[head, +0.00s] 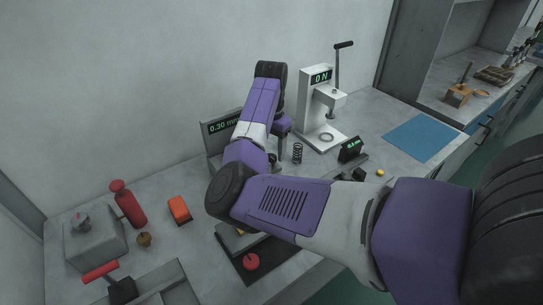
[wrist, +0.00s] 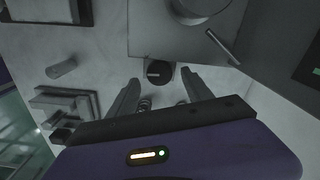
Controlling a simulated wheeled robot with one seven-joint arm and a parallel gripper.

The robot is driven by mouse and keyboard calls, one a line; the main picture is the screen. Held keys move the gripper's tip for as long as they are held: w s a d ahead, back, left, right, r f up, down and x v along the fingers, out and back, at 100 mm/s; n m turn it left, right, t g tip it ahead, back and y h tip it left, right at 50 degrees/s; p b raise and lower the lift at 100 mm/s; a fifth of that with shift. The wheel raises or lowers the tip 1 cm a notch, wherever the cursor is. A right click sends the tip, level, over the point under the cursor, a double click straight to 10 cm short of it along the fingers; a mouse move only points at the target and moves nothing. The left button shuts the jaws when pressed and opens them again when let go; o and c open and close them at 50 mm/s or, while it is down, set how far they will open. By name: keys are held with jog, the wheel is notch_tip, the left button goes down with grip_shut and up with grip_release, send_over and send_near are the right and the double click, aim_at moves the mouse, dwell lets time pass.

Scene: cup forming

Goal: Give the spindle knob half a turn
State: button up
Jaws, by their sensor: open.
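The spindle knob (wrist: 158,74) is a dark round knob with a pale line across its face, lying roughly left to right in the wrist view. It sits at the edge of a grey block (wrist: 180,42). My gripper (wrist: 160,79) is open, with one finger on each side of the knob and a visible gap on both sides. I cannot tell whether the fingertips reach the knob's depth. In the head view my gripper (head: 276,152) is pointed down beside the machine with the 0.20 mm display (head: 223,123); my arm hides much of that machine.
A coil spring (head: 297,153) stands close to the right of my gripper. A white press (head: 315,105) reading 0 N and a small black display (head: 350,149) are further right. A red bottle (head: 129,205) and an orange block (head: 179,209) stand left. A blue mat (head: 421,137) is bare.

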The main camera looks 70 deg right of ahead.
aim_at(272, 156)
jog(key=shift+r, duration=2.25)
